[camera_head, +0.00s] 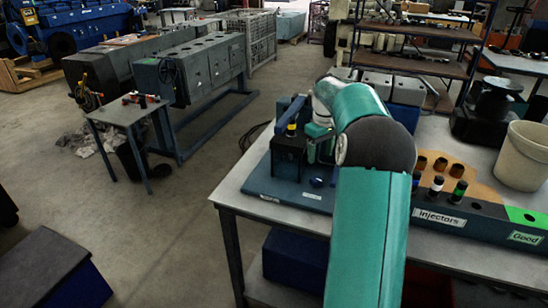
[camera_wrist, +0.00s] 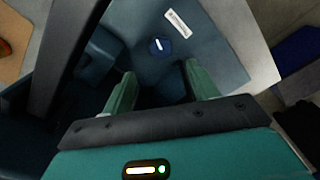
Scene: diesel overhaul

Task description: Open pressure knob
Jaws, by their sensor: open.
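The knob is a small round dark-blue disc with a white mark (camera_wrist: 160,46), on a blue base plate (camera_wrist: 215,62) in the wrist view. In the head view the knob (camera_head: 317,183) shows near the plate's front, by a white label. My gripper (camera_wrist: 161,84) is open, its two green fingers apart with nothing seen between them. The knob appears beyond the fingertips, between their lines, and is not touched. In the head view my gripper (camera_head: 320,136) is beside the dark tester block (camera_head: 288,156), and my arm hides part of it.
The plate lies on a grey workbench (camera_head: 238,190) near its left edge. To the right are an injector rack (camera_head: 440,215), several dark cups and a white bucket (camera_head: 522,155). A blue lever (camera_head: 292,110) rises behind the block. The floor left of the bench is open.

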